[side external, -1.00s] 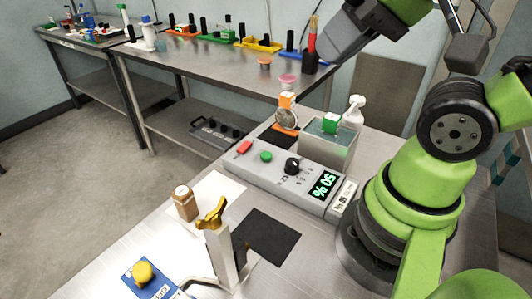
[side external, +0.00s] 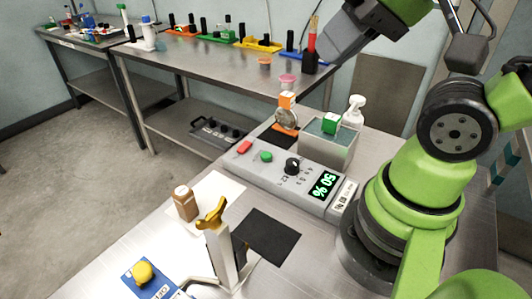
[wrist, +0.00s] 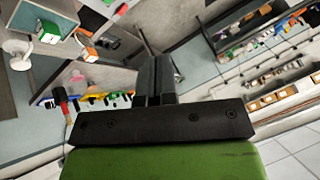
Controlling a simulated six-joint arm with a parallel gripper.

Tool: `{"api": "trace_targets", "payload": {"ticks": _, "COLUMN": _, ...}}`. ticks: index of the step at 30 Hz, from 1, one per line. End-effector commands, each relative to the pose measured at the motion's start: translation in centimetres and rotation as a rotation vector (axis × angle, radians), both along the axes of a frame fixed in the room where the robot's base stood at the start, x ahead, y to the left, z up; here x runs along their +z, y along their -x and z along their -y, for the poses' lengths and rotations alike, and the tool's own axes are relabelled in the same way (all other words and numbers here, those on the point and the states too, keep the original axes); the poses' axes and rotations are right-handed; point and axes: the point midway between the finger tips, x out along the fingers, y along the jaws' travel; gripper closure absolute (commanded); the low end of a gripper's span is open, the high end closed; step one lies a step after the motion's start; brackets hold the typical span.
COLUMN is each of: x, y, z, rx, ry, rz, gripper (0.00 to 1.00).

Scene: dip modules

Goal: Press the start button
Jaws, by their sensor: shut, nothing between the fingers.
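A grey control box (side external: 285,183) stands on the steel table in the side external view. On its top are a green button (side external: 266,156), a red button (side external: 244,147) and a black dial (side external: 292,165). A display (side external: 323,184) at its right end reads 50 % in green. Neither button carries a label I can read. My gripper (wrist: 159,75) shows in the wrist view with its black fingers together and nothing between them. It is up in the air, apart from the box.
Behind the box are a grey tank (side external: 326,148) with a green block (side external: 330,122), and a white spray bottle (side external: 353,112). In front are a brown bottle (side external: 184,204), a gold-topped post (side external: 222,250), a dark mat (side external: 268,236) and a yellow knob (side external: 142,271).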

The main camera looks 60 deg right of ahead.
Motion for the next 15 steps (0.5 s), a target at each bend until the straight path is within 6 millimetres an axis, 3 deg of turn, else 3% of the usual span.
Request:
{"api": "trace_targets", "payload": {"ticks": 8, "x": -0.9, "y": -1.3, "z": -0.6, "rx": -0.15, "ry": -0.171, "rz": -0.115, "gripper": 1.0}}
{"api": "trace_targets", "payload": {"ticks": 15, "x": -3.3, "y": -5.3, "z": -1.0, "rx": -0.625, "ry": -0.622, "rz": -0.397, "gripper": 1.0}}
